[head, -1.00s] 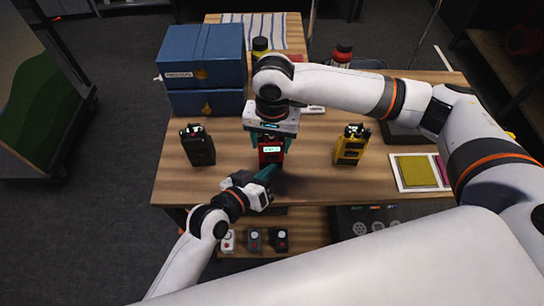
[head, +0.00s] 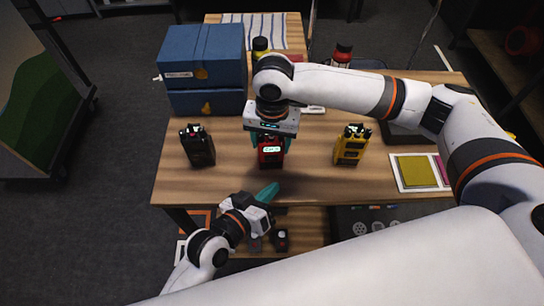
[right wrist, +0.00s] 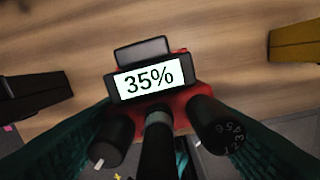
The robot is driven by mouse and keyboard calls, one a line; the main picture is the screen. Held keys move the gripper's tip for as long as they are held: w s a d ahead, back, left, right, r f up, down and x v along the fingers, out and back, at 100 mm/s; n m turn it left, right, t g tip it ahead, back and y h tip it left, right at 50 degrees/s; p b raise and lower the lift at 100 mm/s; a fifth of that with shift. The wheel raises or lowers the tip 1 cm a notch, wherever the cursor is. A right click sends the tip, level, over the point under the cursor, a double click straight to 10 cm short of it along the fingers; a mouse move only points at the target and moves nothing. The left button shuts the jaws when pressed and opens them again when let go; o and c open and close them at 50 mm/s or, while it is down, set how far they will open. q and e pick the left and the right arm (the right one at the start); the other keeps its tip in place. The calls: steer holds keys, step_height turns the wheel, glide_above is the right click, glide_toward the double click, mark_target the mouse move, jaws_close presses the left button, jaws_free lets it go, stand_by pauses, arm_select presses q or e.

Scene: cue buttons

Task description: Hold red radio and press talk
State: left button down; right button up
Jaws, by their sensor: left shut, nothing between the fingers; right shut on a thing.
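The red radio (head: 270,153) stands upright near the middle of the wooden table, its small screen lit. In the right wrist view the red radio (right wrist: 180,102) shows a screen (right wrist: 147,79) reading "35%", with dark knobs and an antenna close to the camera. My right gripper (head: 270,137) reaches down from above and is shut on the radio, with teal fingers on both sides in the right wrist view. My left gripper (head: 268,192) is shut and empty at the table's front edge, apart from the radio. The talk button cannot be made out.
A black radio (head: 198,146) stands to the left and a yellow radio (head: 351,145) to the right. Blue boxes (head: 204,52) are stacked at the back left. A tray with coloured pads (head: 417,171) lies at the right. Small dark devices (head: 281,240) sit on a lower shelf.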

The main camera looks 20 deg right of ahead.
steer(key=o, duration=1.2)
